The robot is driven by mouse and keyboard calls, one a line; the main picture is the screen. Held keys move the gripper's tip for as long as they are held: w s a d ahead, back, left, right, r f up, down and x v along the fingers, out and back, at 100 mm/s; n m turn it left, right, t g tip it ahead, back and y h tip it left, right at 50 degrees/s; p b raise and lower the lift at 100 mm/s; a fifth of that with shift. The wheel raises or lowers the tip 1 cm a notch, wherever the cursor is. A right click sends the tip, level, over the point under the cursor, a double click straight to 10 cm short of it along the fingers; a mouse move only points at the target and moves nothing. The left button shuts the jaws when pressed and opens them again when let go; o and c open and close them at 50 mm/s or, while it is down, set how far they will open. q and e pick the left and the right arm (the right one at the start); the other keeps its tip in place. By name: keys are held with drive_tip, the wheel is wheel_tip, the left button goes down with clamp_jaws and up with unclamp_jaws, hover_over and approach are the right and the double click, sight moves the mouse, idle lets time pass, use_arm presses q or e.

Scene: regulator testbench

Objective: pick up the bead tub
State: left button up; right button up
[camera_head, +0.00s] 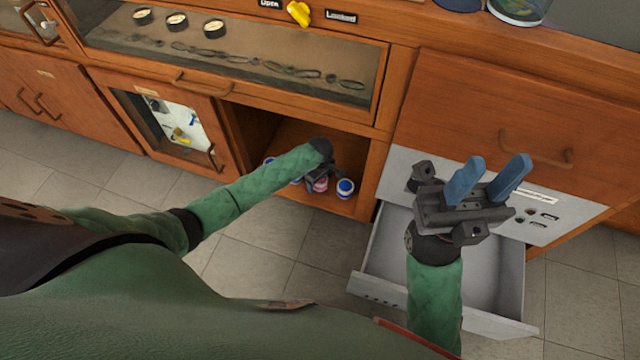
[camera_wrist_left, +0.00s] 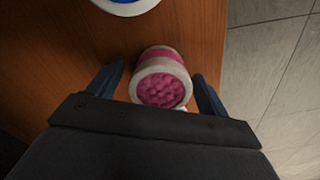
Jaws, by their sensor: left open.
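The bead tub (camera_wrist_left: 161,88) shows in the left wrist view as a white-rimmed tub with pink beads inside and a pink band around its side. It is on the wooden cupboard floor and partly shows in the head view (camera_head: 320,185), close to my left gripper (camera_head: 319,178). In the left wrist view my left gripper (camera_wrist_left: 160,75) is open, with one blue finger on each side of the tub. Whether the fingers touch it I cannot tell. My right gripper (camera_head: 499,168) is open and empty, up in front of the right-hand cabinet.
A blue-and-white tub (camera_head: 345,188) stands just right of the bead tub, and more are partly hidden behind my left arm. The cupboard's side walls enclose the space. A grey drawer (camera_head: 378,262) is pulled out below my right gripper. A glass-fronted door (camera_head: 180,128) is at left.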

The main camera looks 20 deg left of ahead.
use_arm(q)
drive_tip(key=shift+f, duration=0.2)
drive_tip(key=c, duration=1.1)
